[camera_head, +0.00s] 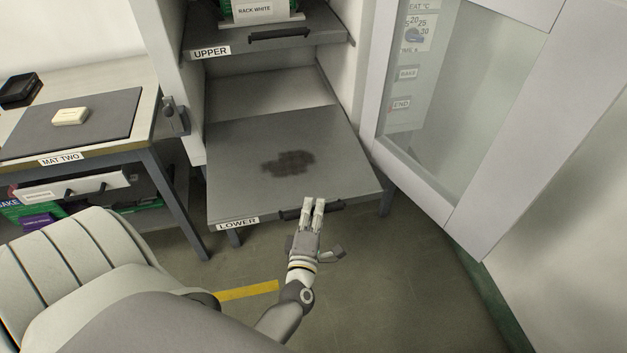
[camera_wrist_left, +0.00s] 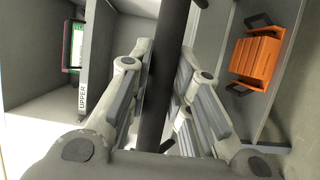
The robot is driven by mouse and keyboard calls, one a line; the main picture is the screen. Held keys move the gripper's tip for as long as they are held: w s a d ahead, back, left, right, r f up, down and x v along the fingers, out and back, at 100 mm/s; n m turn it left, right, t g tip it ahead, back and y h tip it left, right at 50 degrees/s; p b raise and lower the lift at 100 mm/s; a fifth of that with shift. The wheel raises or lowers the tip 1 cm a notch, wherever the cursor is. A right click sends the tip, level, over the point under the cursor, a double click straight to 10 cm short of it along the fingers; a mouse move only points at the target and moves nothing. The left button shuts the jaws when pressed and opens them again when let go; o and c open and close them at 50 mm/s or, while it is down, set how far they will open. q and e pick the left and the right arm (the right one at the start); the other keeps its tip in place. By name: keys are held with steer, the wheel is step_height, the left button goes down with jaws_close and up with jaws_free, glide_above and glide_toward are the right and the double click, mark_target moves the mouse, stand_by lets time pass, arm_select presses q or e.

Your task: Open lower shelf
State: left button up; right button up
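The lower shelf (camera_head: 235,165) is a grey board that sticks out of the open cabinet, with a LOWER label on its front edge and a dark patch on top. Its dark bar handle (camera_head: 335,206) is at the front edge; it also shows as a dark bar between the fingers in the left wrist view (camera_wrist_left: 168,65). My left gripper (camera_head: 314,203) is at this handle, its fingers close on both sides of the bar and apparently shut on it. The right gripper is not in view.
The upper shelf (camera_head: 265,48) above holds a rack labelled RACK WHITE (camera_head: 262,12). The glazed cabinet door (camera_head: 470,90) stands open at right. A table with a dark mat (camera_head: 100,125) is at left. An orange rack (camera_wrist_left: 257,60) shows in the wrist view.

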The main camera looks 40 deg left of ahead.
arm_select(q)
steer(key=o, duration=0.4)
steer(key=v, duration=0.7)
steer(key=shift+s, duration=0.25)
steer(key=shift+d, duration=0.1)
